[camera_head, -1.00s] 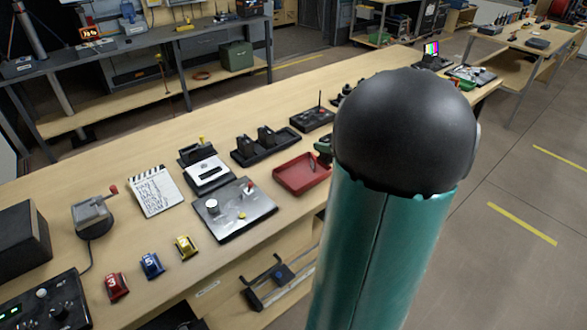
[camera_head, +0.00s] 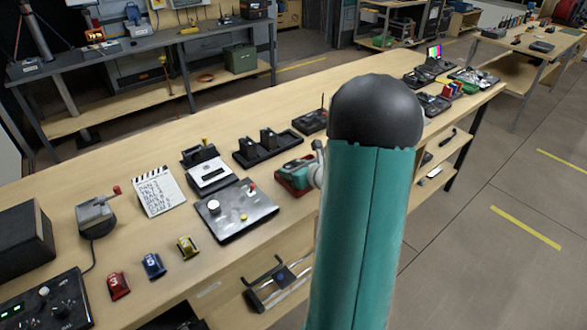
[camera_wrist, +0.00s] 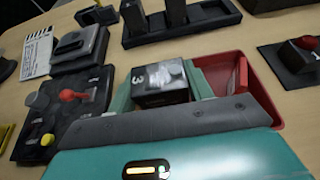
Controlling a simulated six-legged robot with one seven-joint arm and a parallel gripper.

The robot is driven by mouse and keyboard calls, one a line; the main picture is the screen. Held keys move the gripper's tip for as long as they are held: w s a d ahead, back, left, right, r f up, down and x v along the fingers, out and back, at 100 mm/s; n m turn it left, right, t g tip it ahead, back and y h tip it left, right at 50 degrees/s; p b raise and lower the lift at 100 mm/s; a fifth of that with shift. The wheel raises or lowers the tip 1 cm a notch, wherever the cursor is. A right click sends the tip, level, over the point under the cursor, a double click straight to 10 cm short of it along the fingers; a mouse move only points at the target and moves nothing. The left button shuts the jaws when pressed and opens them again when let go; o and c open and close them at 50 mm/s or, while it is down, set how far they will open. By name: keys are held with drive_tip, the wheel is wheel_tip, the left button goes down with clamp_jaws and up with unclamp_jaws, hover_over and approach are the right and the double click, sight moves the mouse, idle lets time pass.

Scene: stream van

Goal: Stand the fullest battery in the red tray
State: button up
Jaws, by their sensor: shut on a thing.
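My gripper (camera_wrist: 158,88) has teal fingers and is shut on a dark battery (camera_wrist: 160,84) marked 3, whose top shows between them. In the wrist view they are over the red tray (camera_wrist: 265,105), whose right part shows beyond the fingers. In the head view my gripper (camera_head: 299,171) is at the red tray (camera_head: 290,187) and covers much of it. I cannot tell whether the battery touches the tray floor. Two other dark batteries (camera_head: 267,138) stand in a long black holder (camera_head: 291,143) behind the tray; they also show in the wrist view (camera_wrist: 176,12).
A metal control panel (camera_head: 232,222) with knobs stands left of the tray, a black and white device (camera_head: 211,174) behind it. A black box with an antenna (camera_head: 312,121) is behind the tray. A clapperboard (camera_head: 156,192) and numbered blocks (camera_head: 153,266) lie farther left.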

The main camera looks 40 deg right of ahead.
drive_tip(key=shift+a+f, duration=0.1)
drive_tip(key=o, duration=1.2)
drive_tip(key=shift+c, duration=0.2)
